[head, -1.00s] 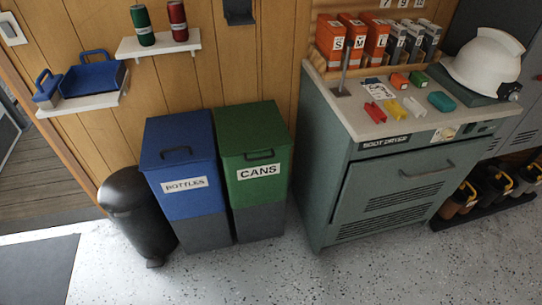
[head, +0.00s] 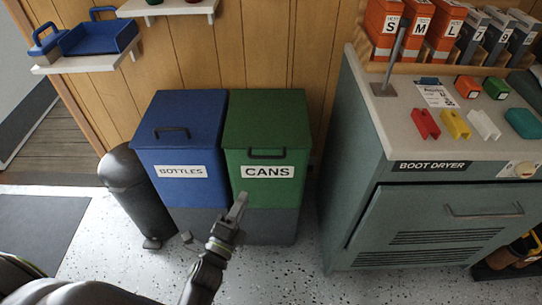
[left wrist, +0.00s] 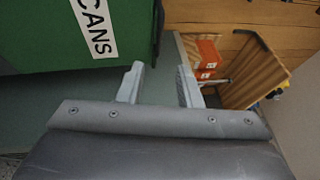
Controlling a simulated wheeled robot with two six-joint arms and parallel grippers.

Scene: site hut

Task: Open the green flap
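The green flap (head: 265,115) tops the green bin marked CANS (head: 292,188), right of the blue bin. It lies shut, with a dark bar handle (head: 267,154) at its front edge. My left gripper (head: 213,215) is in front of the bins, below the handle and apart from it in the picture. Its fingers are spread and empty. In the left wrist view the two fingers (left wrist: 160,76) stand apart with nothing between them. The green bin (left wrist: 35,35) fills the upper left there, with its CANS label. My right gripper is not in view.
The blue bin (head: 180,125) marked BOTTLES stands against the green one. A black pedal bin (head: 128,185) is at its left. The boot dryer cabinet (head: 420,215) stands to the right, with a narrow gap beside the green bin. Speckled floor lies in front.

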